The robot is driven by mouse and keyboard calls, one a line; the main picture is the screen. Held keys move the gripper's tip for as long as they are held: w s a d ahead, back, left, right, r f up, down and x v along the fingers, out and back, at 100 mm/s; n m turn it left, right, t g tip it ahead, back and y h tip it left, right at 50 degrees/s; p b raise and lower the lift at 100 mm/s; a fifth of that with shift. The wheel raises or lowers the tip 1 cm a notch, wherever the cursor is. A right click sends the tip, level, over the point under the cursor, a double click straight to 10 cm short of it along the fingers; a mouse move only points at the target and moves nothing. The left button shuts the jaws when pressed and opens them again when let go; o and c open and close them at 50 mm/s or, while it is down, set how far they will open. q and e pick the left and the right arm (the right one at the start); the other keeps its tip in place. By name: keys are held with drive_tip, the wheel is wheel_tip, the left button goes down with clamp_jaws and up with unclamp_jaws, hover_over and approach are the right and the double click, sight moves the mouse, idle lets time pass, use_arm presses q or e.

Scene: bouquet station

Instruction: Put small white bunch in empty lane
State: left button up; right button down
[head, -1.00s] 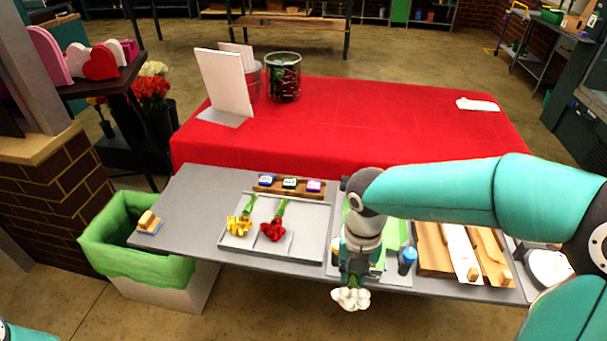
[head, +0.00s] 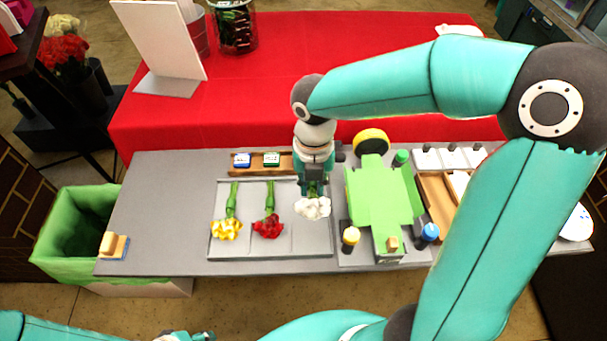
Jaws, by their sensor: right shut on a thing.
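My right gripper (head: 314,190) points down over the right end of the grey tray (head: 240,254). It is shut on the small white bunch (head: 313,208), whose white blooms face the front; its stems are mostly hidden by the gripper. The bunch is over the right lane, which holds no other flowers; I cannot tell whether it touches the tray. A yellow bunch (head: 227,229) lies in the left lane and a red bunch (head: 268,225) in the middle lane. Part of my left gripper (head: 190,337) shows at the bottom edge; its fingers cannot be made out.
A sponge-like block (head: 112,245) lies at the left table edge, near a green-lined bin (head: 60,250). The left tabletop is mostly clear.

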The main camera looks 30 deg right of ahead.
drive_tip(key=shift+a+f+b, duration=0.15)
drive_tip(key=shift+f+b, duration=2.25)
drive_tip(key=shift+f, duration=0.3)
drive_tip(key=shift+f+b, duration=0.75)
drive_tip(key=shift+f, duration=0.5)
drive_tip(key=shift+w+d+p, duration=0.15)
drive_tip(key=shift+d+p, duration=0.05)
drive_tip(key=shift+p, duration=0.1)
drive_tip(key=shift+f, duration=0.15)
drive_tip(key=c, duration=1)
unclamp_jaws()
drive_tip(key=shift+o, duration=0.4)
drive_tip(key=o, duration=0.4)
drive_tip(key=shift+c, duration=0.2)
drive_tip(key=shift+w, duration=0.1)
drive_tip(key=shift+r+p, duration=3.35)
drive_tip(key=shift+r, duration=0.2)
